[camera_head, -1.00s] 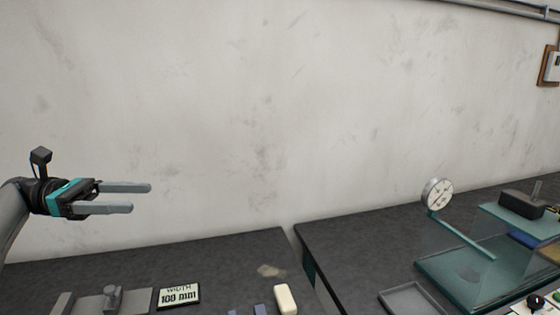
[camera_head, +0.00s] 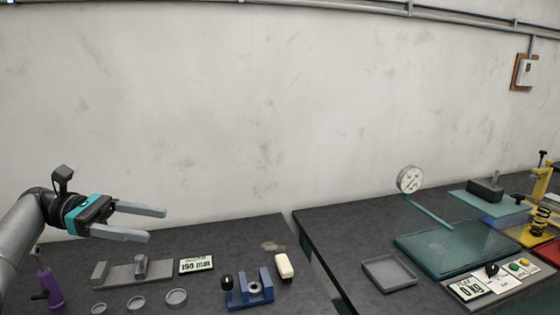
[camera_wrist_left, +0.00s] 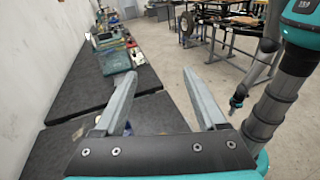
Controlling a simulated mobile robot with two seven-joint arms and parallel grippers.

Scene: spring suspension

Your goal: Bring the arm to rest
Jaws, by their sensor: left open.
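My left gripper (camera_head: 144,223) is raised above the left table at the left of the head view. Its two grey fingers point right and stand apart, with nothing between them. The wrist view shows the same open fingers (camera_wrist_left: 160,95) with the tables beyond. My left arm (camera_head: 22,236) comes in from the left edge. My right gripper does not show in the head view.
The left table holds a grey fixture (camera_head: 135,270), a label plate (camera_head: 197,264), a blue holder (camera_head: 250,288), a cream block (camera_head: 284,266) and a purple tool (camera_head: 49,289). The right table holds a tray (camera_head: 389,273), a dial gauge (camera_head: 410,179) and a teal plate (camera_head: 455,249).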

